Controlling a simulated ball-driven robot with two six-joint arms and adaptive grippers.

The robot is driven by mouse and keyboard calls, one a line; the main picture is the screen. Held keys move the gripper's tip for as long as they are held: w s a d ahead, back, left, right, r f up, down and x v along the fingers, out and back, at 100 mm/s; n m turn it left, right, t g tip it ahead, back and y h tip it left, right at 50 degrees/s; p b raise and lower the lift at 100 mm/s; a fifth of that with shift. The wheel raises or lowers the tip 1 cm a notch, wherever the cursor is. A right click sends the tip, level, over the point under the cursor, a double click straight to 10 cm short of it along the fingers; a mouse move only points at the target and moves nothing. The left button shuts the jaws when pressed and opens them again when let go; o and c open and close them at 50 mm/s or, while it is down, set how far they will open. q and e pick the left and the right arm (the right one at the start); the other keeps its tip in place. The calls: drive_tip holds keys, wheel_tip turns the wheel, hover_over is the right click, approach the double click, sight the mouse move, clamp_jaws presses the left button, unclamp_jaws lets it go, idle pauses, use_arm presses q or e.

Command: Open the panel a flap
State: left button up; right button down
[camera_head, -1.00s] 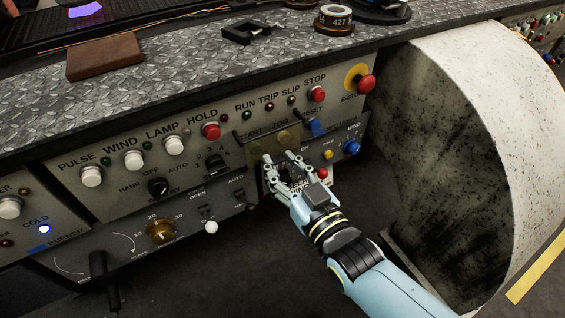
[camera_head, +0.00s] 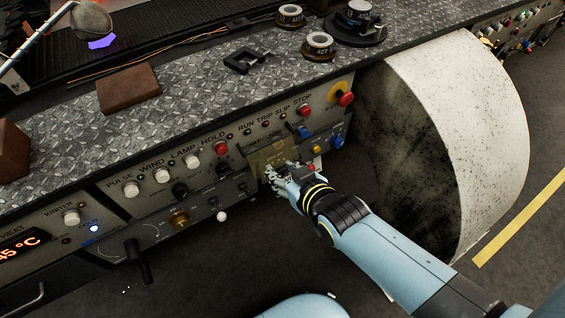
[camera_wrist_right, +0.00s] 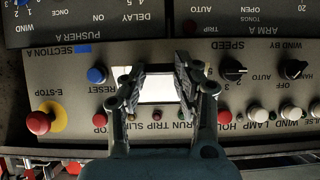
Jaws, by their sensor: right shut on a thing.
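The flap of panel A is an olive, brass-toned plate (camera_head: 268,154) in the head view, on the grey control panel (camera_head: 225,165) below the RUN, TRIP and SLIP lamps. My right gripper (camera_head: 277,172) is at its lower edge, shut on the flap. In the right wrist view the two fingers of my right gripper (camera_wrist_right: 159,76) stand on either side of a bright, washed-out flap (camera_wrist_right: 158,92). The fingers and the glare hide what lies behind it. How far the flap is tilted is hard to tell. My left gripper is not in view.
A red E-stop button (camera_head: 346,98) and blue buttons (camera_head: 337,141) sit to the right of the flap. White buttons (camera_head: 162,175) and a black selector knob (camera_head: 180,190) are to the left. A large pale drum (camera_head: 480,130) stands at the right.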

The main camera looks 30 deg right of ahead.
drive_tip(key=shift+s+r+g, duration=0.1)
drive_tip(key=shift+r+g, duration=0.1)
drive_tip(key=shift+g, duration=0.1)
drive_tip(key=shift+p, duration=0.3)
drive_tip(key=c, duration=1)
unclamp_jaws()
drive_tip(key=shift+o, duration=0.2)
drive_tip(key=v, duration=0.7)
drive_tip(key=shift+s+r, duration=0.2)
